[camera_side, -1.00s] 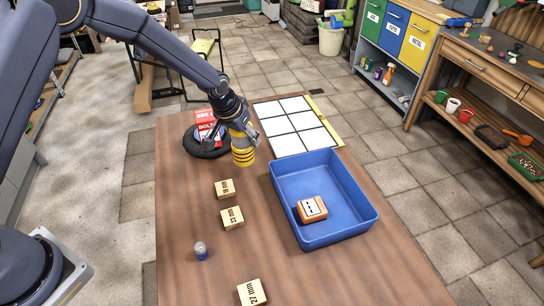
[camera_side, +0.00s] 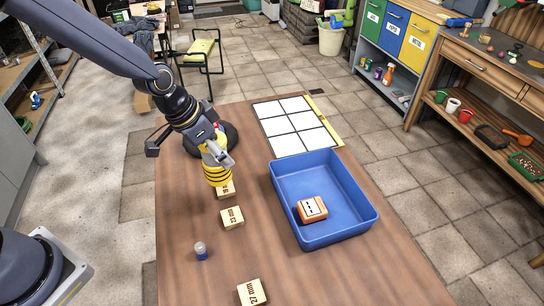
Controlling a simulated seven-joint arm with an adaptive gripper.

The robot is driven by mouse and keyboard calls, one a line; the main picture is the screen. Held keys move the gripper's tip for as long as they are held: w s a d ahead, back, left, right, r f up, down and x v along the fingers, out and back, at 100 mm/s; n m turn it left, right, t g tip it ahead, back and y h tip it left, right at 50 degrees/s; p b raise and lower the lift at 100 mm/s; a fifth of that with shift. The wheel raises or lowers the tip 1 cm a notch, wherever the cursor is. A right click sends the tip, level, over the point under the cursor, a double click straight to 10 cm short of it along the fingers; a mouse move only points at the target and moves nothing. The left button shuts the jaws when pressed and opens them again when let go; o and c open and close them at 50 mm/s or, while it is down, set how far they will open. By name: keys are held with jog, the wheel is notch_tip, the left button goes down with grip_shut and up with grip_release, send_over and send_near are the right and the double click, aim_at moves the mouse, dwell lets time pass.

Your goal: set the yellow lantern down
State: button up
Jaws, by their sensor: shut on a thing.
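The yellow lantern (camera_side: 217,176), with dark bands around its lower part, is in my gripper (camera_side: 216,154). My gripper is shut on its upper part, and the fingers hide some of it. The lantern is slightly tilted. It appears just behind and above a wooden block (camera_side: 226,192) on the wooden table (camera_side: 190,275), hiding part of that block. I cannot tell whether its base touches the block or the table.
A second block (camera_side: 232,218), a small blue jar (camera_side: 201,251) and another block (camera_side: 252,292) stand nearer. A blue bin (camera_side: 350,185) holds an orange-and-white box (camera_side: 312,208). A white grid panel (camera_side: 290,122) lies behind. A dark round thing (camera_side: 230,138) is partly hidden behind my gripper.

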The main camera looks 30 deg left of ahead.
jog(key=s+d+m+g+h, duration=0.2)
jog(key=s+d+m, duration=0.4)
jog(key=d, duration=0.5)
jog(key=shift+s+d+f+m, duration=0.15)
jog(key=shift+f+m, duration=0.25)
jog(key=shift+m, duration=0.5)
jog(key=s+d+m+g, duration=0.1)
jog(key=s+d+m, duration=0.1)
jog(key=s+d, duration=0.1)
jog(key=s+d+r+m+g, duration=0.1)
jog(key=s+d+m, duration=0.1)
jog(key=s+d, duration=0.2)
jog(key=s+d+m+g, duration=0.1)
jog(key=s+d+m, duration=0.1)
jog(key=s+d, duration=0.2)
jog(key=shift+s+d+r+m, duration=0.1)
jog(key=shift+d+r+m, duration=0.2)
jog(key=shift+d, duration=0.1)
jog(key=w+d+f, duration=0.3)
jog(key=f, duration=0.1)
jog(key=w+d+f, duration=0.3)
jog(key=f, duration=0.1)
jog(key=w+d+f, duration=0.3)
jog(key=d+f, duration=0.1)
jog(key=f, duration=0.1)
jog(key=shift+w, duration=0.15)
jog(key=o, duration=1.4)
